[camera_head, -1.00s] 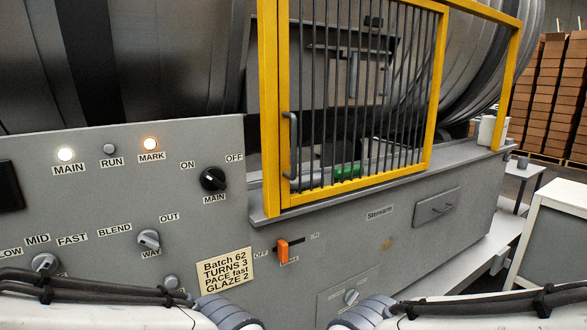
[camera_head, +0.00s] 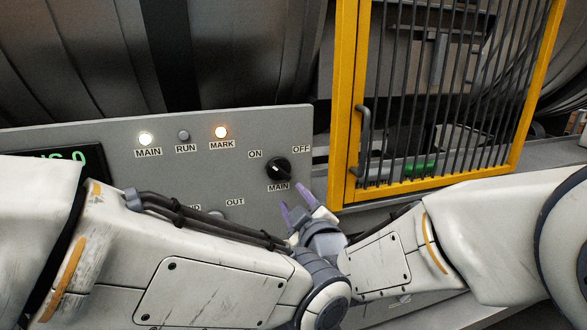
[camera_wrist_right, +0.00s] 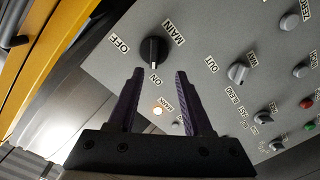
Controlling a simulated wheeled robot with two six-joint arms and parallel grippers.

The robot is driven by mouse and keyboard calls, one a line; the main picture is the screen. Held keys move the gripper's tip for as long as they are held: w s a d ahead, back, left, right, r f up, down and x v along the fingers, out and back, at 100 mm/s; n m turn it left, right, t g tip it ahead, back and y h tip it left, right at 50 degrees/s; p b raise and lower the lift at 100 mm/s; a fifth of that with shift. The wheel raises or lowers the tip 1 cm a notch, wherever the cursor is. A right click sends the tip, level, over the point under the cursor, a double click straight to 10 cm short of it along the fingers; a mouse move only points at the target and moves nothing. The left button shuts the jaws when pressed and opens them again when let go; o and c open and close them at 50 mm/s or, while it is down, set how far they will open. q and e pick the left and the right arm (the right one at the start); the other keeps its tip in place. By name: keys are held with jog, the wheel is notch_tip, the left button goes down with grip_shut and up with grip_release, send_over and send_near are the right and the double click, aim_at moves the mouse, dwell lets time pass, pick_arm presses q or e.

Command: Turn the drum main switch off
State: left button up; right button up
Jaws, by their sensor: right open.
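The main switch (camera_head: 278,169) is a round black knob on the grey panel, between the ON and OFF labels and above MAIN. In the right wrist view the knob (camera_wrist_right: 155,50) has its white mark toward ON. My right gripper (camera_head: 295,204) has purple fingers and is open and empty, just below the knob in the head view. In the right wrist view its fingertips (camera_wrist_right: 160,72) are apart, with the knob ahead of the left-hand finger; no contact is clear. The white MAIN lamp (camera_head: 145,139) is lit. My left gripper is not in view.
A yellow barred gate (camera_head: 345,100) with a grey handle stands right of the panel. Other knobs, such as WAY (camera_wrist_right: 238,72), lie nearby. My arms cover the lower panel.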

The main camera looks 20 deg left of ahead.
aim_at(279, 172)
jog(key=shift+t, duration=0.3)
jog(key=p+x, duration=0.1)
jog(key=x, duration=0.2)
jog(key=r+p+x, duration=0.1)
jog(key=x, duration=0.2)
jog(key=p+x, duration=0.2)
jog(key=x, duration=0.1)
jog(key=shift+w+a+r, duration=0.15)
jog(key=shift+a+r, duration=0.05)
jog(key=shift+a, duration=0.05)
jog(key=shift+w+a+f, duration=0.1)
jog(key=shift+w+a, duration=0.25)
jog(key=shift+w, duration=0.2)
grip_shut()
